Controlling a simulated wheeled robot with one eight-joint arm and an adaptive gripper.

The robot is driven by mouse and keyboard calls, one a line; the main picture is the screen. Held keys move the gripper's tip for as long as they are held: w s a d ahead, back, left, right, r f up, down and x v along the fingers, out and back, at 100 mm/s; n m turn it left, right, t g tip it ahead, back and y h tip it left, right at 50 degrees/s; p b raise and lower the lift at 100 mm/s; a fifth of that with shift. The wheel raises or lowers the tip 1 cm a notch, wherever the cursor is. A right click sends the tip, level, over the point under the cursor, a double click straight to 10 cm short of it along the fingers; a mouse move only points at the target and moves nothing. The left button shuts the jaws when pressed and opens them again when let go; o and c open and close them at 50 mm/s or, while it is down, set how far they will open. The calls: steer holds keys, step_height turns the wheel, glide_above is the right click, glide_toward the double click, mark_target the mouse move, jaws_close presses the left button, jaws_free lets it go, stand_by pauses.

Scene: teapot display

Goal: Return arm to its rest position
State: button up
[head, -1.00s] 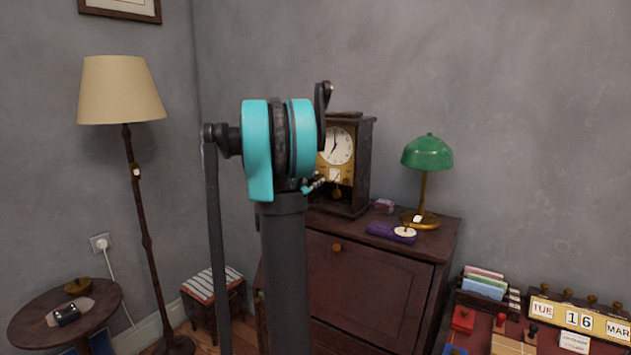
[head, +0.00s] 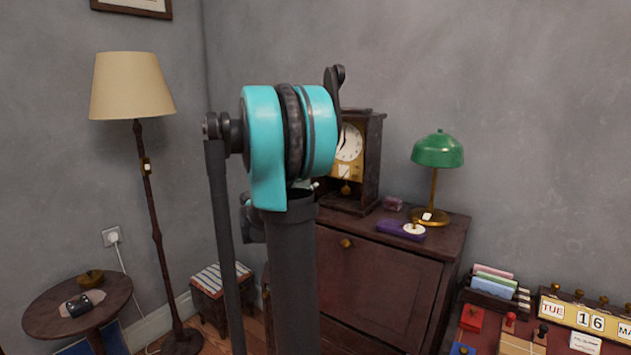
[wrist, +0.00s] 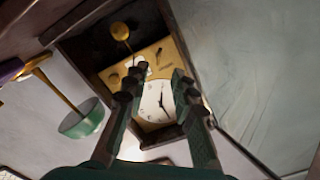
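My arm (head: 290,270), dark grey with a thick teal joint, stands upright in the middle of the head view. My gripper is not clearly visible there, hidden behind the joint. In the wrist view my gripper (wrist: 155,80) has its two dark green fingers spread apart with nothing between them. Beyond them is the pendulum clock (wrist: 158,101), upside down in that view. In the head view the clock (head: 371,160) stands on the cabinet, partly covered by my arm. I cannot tell the exact gap between fingers and clock.
A green desk lamp (head: 437,151) and a purple object (head: 393,229) are on the dark cabinet (head: 380,290). A floor lamp (head: 132,86) and round table (head: 112,305) are at left. A calendar (head: 590,318) is at lower right. A striped stool (head: 220,280) stands behind my arm.

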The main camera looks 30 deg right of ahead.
steer(key=shift+s+a, duration=0.3)
steer(key=shift+a, duration=0.35)
steer(key=s+a+f+n+g+y, duration=0.1)
steer(key=s+a+f+n+y, duration=0.4)
steer(key=f, duration=0.4)
steer(key=s+a+f+n+g+y, duration=0.1)
steer(key=s+a+f+n+y, duration=0.2)
steer(key=s+a+f+n, duration=0.35)
steer(key=s+a+f+n+y, duration=0.4)
steer(key=s+a+f+n, duration=0.1)
steer(key=a, duration=0.5)
steer(key=s+a+f+n+y, duration=0.4)
steer(key=s+a+f+n, duration=0.1)
steer(key=s+a+f, duration=0.3)
steer(key=shift+s+a+f+g+y, duration=0.3)
steer(key=shift+a+f+g, duration=0.15)
steer(key=shift+a, duration=0.75)
